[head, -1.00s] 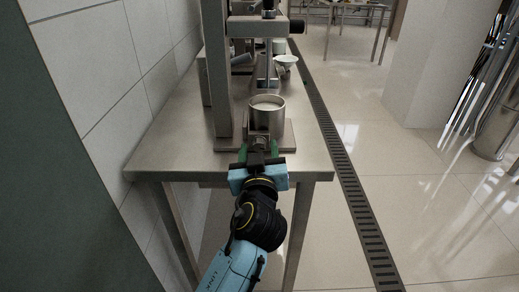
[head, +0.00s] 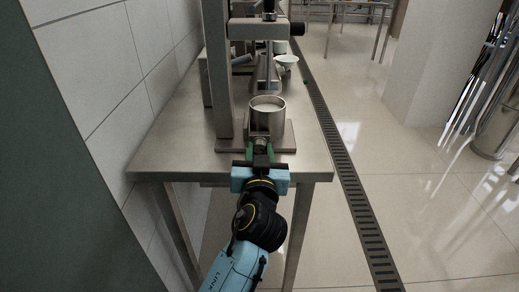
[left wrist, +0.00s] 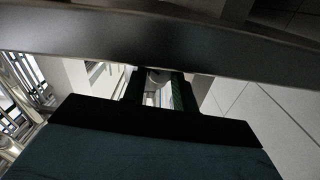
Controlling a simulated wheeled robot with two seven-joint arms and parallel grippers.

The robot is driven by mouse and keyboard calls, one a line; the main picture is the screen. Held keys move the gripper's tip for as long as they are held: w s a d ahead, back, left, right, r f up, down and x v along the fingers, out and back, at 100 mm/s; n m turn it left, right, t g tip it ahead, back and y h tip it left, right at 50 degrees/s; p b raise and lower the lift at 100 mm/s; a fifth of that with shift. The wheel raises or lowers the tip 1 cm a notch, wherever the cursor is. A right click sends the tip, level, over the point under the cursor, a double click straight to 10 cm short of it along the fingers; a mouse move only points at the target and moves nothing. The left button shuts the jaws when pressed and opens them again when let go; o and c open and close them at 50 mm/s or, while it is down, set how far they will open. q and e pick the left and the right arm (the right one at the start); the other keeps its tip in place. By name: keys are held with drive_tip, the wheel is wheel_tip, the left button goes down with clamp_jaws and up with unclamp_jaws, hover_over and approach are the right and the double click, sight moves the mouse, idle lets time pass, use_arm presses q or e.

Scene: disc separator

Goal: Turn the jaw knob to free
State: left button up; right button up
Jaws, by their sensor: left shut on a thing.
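The jaw knob (head: 261,143) is a small metal knob on the front of the separator's base, below a steel cup (head: 267,118) with pale contents. My left gripper (head: 260,153) is shut on the knob, with its green fingers on either side of it. In the left wrist view the two fingers (left wrist: 158,88) show close together below a dark metal edge, and the knob is mostly hidden there. My right gripper is not in view.
The steel table (head: 170,150) has a free front left area. A white bowl (head: 287,60) stands farther back on it. A tiled wall (head: 100,70) runs along the left, and a floor drain (head: 350,185) along the right.

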use_arm(q)
drive_tip(key=shift+m+p, duration=0.75)
drive_tip(key=shift+m, duration=1.45)
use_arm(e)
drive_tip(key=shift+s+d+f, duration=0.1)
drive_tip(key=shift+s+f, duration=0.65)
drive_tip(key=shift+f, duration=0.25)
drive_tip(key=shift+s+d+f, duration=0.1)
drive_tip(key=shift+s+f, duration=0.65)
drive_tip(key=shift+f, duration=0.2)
use_arm(q)
drive_tip(key=o, duration=1)
drive_tip(key=shift+c, duration=0.2)
